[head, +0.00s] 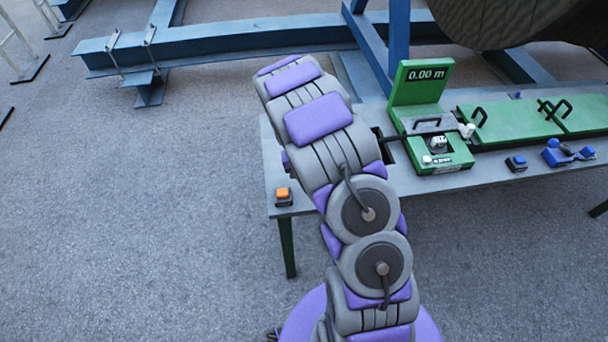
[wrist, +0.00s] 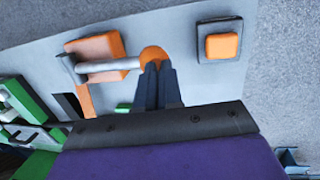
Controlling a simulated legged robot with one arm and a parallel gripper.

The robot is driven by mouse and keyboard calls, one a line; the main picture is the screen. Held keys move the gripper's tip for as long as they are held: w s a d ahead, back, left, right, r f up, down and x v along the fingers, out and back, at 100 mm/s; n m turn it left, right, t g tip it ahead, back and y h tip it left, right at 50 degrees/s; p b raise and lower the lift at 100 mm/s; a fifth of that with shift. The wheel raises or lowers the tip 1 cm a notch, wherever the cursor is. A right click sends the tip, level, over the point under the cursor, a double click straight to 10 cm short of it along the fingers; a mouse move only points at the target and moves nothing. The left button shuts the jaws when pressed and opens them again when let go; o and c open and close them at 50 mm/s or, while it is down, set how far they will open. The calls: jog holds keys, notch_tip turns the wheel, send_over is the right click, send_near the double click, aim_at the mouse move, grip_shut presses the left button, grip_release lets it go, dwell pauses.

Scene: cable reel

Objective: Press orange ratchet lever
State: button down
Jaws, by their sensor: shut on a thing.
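The orange ratchet lever shows in the wrist view as a grey rod (wrist: 110,66) running from an orange block (wrist: 92,48) to a round orange knob (wrist: 153,54). My gripper (wrist: 155,68) is at the knob, with its dark fingertips close together and shut on it. The fingers hide the lower part of the knob. In the head view my own arm covers both the lever and the gripper.
An orange button (head: 283,195) sits at the table's left corner; it also shows in the wrist view (wrist: 221,46). On the grey table (head: 330,190) stand a green meter reading 0.00 m (head: 420,85), green covers (head: 510,115) and blue-topped controls (head: 560,152).

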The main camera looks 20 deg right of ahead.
jog(key=shift+s+a+f, duration=0.1)
jog(key=shift+s+f, duration=0.25)
jog(key=shift+w+r, duration=0.15)
jog(key=shift+r, duration=0.3)
notch_tip(320, 180, up, 13)
jog(key=w+a+p, duration=0.2)
jog(key=p, duration=0.1)
jog(key=shift+w, duration=0.4)
jog(key=shift+a+r, duration=0.1)
jog(key=shift+a, duration=0.2)
jog(key=shift+d, duration=0.1)
